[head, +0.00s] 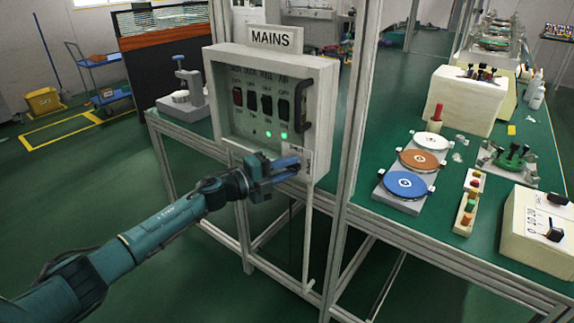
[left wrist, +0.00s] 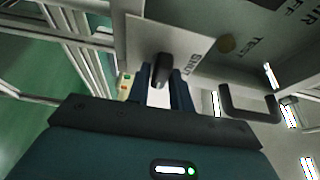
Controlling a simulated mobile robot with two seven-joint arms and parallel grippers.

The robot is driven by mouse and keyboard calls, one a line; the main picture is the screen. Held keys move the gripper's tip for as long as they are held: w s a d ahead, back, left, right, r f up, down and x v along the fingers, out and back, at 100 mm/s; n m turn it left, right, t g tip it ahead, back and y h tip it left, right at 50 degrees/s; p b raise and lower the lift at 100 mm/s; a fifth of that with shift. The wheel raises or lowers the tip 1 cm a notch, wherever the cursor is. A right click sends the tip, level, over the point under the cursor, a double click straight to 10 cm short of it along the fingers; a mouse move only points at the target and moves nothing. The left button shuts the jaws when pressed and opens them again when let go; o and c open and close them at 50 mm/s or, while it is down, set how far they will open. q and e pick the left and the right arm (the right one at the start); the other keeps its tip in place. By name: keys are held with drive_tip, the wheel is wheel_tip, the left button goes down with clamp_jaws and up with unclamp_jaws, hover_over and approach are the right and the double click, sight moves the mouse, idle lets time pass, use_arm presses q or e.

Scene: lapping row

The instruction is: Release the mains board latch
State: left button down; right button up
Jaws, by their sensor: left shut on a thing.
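The mains board (head: 218,90), a pale box under a MAINS sign (head: 275,39), stands on the near bench frame. The latch is a small dark knob (left wrist: 161,68) on a light plate (left wrist: 185,42) with lettering that seems to read SHUT, at the board's lower right corner. My left gripper (head: 291,164) is shut on the latch, one finger on each side in the left wrist view (left wrist: 160,88). In the head view the gripper hides the knob. My right gripper is out of view.
A dark pull handle (head: 304,88) stands out on the board's right side, also near the gripper in the left wrist view (left wrist: 250,113). A metal post (head: 350,130) rises just right of the board. The green bench beyond holds coloured discs (head: 405,184).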

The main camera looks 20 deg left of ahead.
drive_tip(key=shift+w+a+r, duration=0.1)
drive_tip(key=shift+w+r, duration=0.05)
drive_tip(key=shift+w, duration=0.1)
use_arm(q)
drive_tip(key=c, duration=1.4)
unclamp_jaws()
drive_tip(key=shift+o, duration=0.2)
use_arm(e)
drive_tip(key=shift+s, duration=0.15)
use_arm(q)
drive_tip(key=v, duration=1.3)
drive_tip(key=shift+b, duration=0.35)
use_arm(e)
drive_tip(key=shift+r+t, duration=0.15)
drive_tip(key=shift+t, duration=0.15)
use_arm(q)
drive_tip(key=shift+a, duration=0.1)
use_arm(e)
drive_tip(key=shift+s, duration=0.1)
